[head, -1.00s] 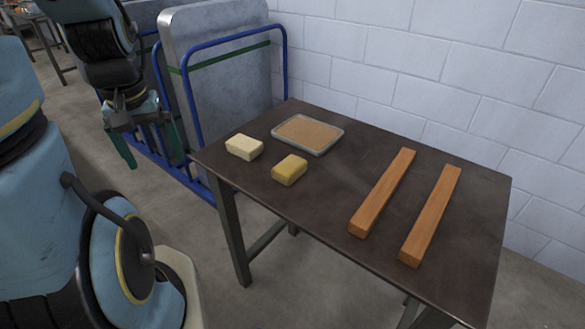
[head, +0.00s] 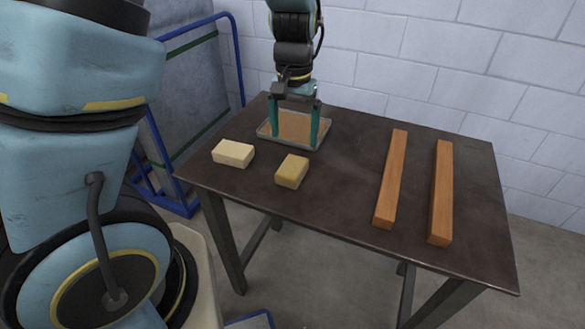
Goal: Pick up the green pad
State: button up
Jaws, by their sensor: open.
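I see no green pad on the table. The pad-like blocks there are a cream block (head: 233,153) at the left front edge and a yellow block (head: 292,171) to its right. A shallow grey tray (head: 262,135) with a flat tan surface (head: 295,126) inside lies behind them. My gripper (head: 294,143) points down at the tray, its two teal fingers apart with nothing between them. The fingers cover parts of the tray. I cannot tell whether the fingertips touch it.
The dark table (head: 345,190) also bears two long wooden bars, a left bar (head: 391,180) and a right bar (head: 441,190). The table's middle is clear. A white block wall (head: 440,60) stands behind. A blue-framed cart (head: 240,60) with grey sheets stands to the left.

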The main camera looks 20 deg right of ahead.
send_over(292, 166)
jog(key=f, duration=0.4)
jog(key=shift+w+d+f, duration=0.15)
jog(key=shift+d+f, duration=0.1)
jog(key=shift+f, duration=0.15)
jog(key=shift+a+f+p, duration=0.2)
jog(key=shift+f+p, duration=0.5)
jog(key=shift+f, duration=2.1)
jog(key=shift+c, duration=0.4)
jog(key=c, duration=1.4)
jog(key=shift+o, duration=0.2)
notch_tip(292, 166, up, 10)
jog(key=shift+r+b, duration=0.1)
jog(key=shift+b, duration=0.35)
jog(key=o, duration=1)
jog(key=c, duration=0.7)
